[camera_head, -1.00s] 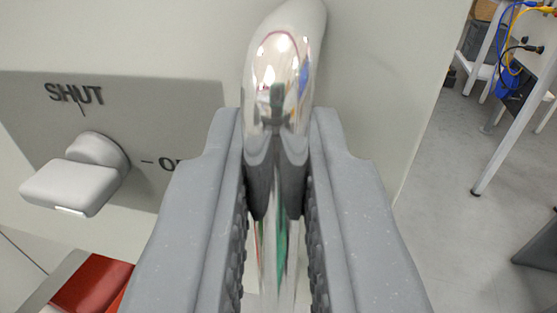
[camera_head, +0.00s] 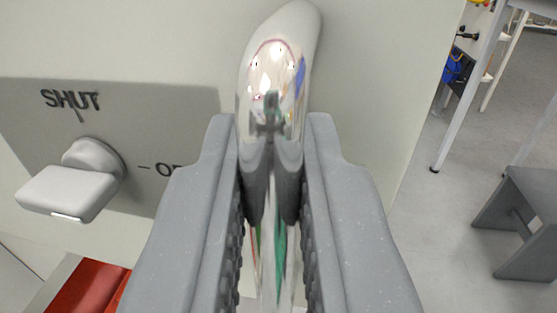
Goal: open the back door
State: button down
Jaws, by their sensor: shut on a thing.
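The back door (camera_head: 375,90) is a pale panel filling the upper middle of the view, with its right edge visible. A shiny chrome handle (camera_head: 275,70) stands out from it. My gripper (camera_head: 272,165) is shut on this handle, one grey finger on each side of the bar. To the left is a grey plate (camera_head: 200,110) marked SHUT, with a second label partly hidden behind my left finger. A light-grey turning knob (camera_head: 75,185) sits on the plate, its grip pointing to the lower left.
A red object (camera_head: 88,288) lies at the lower left. Right of the door is open grey floor (camera_head: 420,225). A grey stool (camera_head: 520,220) and a white-legged table (camera_head: 470,95) with blue and dark items stand there.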

jog(key=shift+a, duration=0.1)
jog(key=c, duration=1.5)
grip_release()
jog(key=shift+c, duration=0.2)
jog(key=shift+s, duration=0.15)
jog(key=s+p, duration=0.1)
jog(key=s, duration=1.2)
jog(key=shift+s, duration=0.25)
